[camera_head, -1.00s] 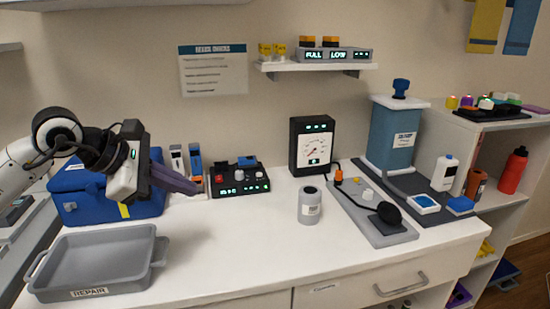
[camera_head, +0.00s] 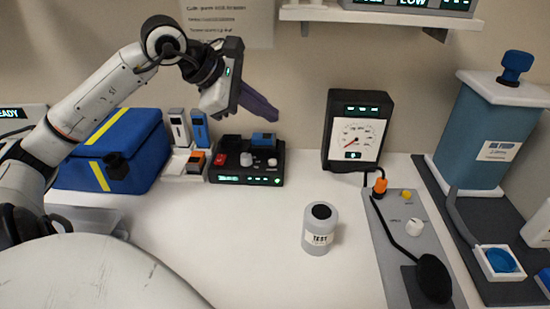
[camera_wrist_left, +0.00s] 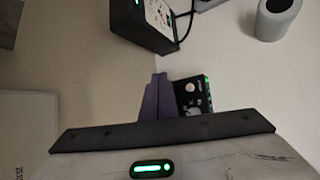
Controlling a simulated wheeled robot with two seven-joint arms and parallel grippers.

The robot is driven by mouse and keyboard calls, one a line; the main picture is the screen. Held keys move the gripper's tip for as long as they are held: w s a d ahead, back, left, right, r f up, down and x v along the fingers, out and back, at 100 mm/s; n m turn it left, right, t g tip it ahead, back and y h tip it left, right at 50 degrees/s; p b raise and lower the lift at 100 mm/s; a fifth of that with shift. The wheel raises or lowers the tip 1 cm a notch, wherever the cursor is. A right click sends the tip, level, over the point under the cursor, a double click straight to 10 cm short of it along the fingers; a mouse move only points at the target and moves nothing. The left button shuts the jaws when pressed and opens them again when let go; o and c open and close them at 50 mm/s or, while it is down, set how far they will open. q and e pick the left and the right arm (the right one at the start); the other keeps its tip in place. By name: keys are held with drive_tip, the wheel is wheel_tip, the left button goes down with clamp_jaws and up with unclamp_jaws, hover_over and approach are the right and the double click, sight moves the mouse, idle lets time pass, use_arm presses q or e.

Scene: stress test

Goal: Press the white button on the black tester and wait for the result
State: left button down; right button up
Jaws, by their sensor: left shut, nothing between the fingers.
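The black tester (camera_head: 229,177), a low box with green-lit displays, stands against the back wall. On top it has a red part (camera_head: 219,159), a white button (camera_head: 246,160) and a blue block (camera_head: 264,140). My left gripper (camera_head: 274,115) has purple fingers, shut and empty. In the head view it appears above the tester, apart from it. In the left wrist view the shut fingers (camera_wrist_left: 156,80) overlap the picture beside the tester (camera_wrist_left: 204,104), whose white button (camera_wrist_left: 189,87) is visible and clear of them. My right gripper is not in view.
A black gauge box (camera_head: 357,130) stands right of the tester. A grey canister (camera_head: 320,229) stands on the open white counter. A blue bag (camera_head: 112,150) and upright devices (camera_head: 179,127) are at left. A grey panel with a cable (camera_head: 405,235) is at right. A shelf (camera_head: 380,17) hangs above.

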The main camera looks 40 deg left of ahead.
sight(273, 162)
use_arm(q)
wheel_tip(273, 162, down, 9)
drive_tip(key=b, duration=0.6)
drive_tip(key=shift+w, duration=0.15)
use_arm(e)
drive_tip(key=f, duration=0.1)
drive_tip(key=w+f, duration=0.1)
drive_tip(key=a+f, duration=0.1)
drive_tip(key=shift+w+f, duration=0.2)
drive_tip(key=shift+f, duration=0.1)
use_arm(q)
drive_tip(key=shift+r, duration=0.1)
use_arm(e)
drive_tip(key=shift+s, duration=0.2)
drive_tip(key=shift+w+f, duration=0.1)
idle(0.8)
use_arm(q)
drive_tip(key=shift+f+b, duration=0.45)
drive_tip(key=shift+b, duration=0.4)
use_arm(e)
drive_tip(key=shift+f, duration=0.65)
